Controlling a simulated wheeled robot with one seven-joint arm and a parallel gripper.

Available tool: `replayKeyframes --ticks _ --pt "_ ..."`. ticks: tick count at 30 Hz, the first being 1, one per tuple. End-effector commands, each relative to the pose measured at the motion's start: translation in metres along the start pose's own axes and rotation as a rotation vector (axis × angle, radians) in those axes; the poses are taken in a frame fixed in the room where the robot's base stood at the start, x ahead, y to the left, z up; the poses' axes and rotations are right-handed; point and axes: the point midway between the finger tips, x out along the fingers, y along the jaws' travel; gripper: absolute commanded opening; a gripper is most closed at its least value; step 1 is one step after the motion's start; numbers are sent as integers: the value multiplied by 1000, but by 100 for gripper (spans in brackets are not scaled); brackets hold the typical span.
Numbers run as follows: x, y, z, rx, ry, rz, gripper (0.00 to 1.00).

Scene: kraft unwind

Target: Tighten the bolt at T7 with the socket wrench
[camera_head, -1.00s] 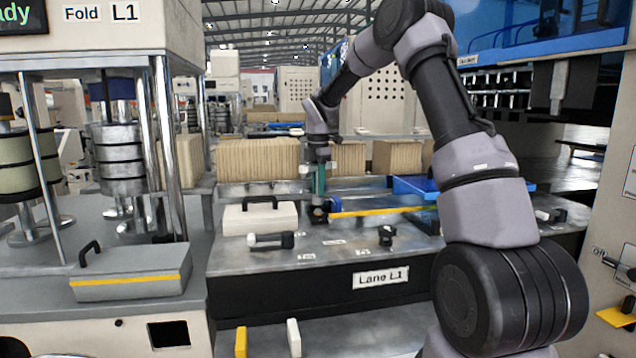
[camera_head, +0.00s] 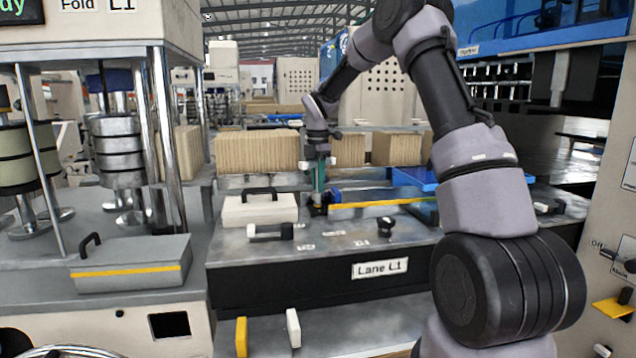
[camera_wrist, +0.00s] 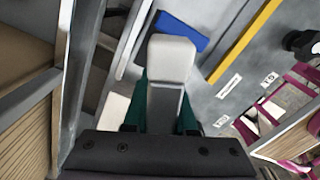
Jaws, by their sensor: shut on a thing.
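My gripper (camera_head: 317,188) points down above the lane deck in the head view, at the left end of a yellow-striped bar. In the wrist view its green fingers (camera_wrist: 166,112) close around a light grey tool with a blocky end (camera_wrist: 172,60), probably the socket wrench. In the head view a dark tip (camera_head: 318,210) shows under the gripper beside a blue piece (camera_head: 334,196); I cannot tell if it touches anything. Small white labels (camera_head: 333,233) lie on the deck, too small to read. I cannot make out the T7 bolt.
A cream case (camera_head: 260,212) and a black-and-white handled piece (camera_head: 270,232) sit left of the gripper. A black knob (camera_head: 387,226) stands on the front right deck. The yellow stripe (camera_head: 375,204) runs right toward a blue tray (camera_head: 415,178). Cardboard stacks (camera_head: 257,152) stand behind.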

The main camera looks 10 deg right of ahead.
Motion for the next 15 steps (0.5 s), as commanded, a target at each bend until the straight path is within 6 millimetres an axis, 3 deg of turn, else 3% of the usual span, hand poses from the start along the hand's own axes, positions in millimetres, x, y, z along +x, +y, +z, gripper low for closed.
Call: replayKeyframes --ticks 15 --pt "4 0 0 0 0 1 0"
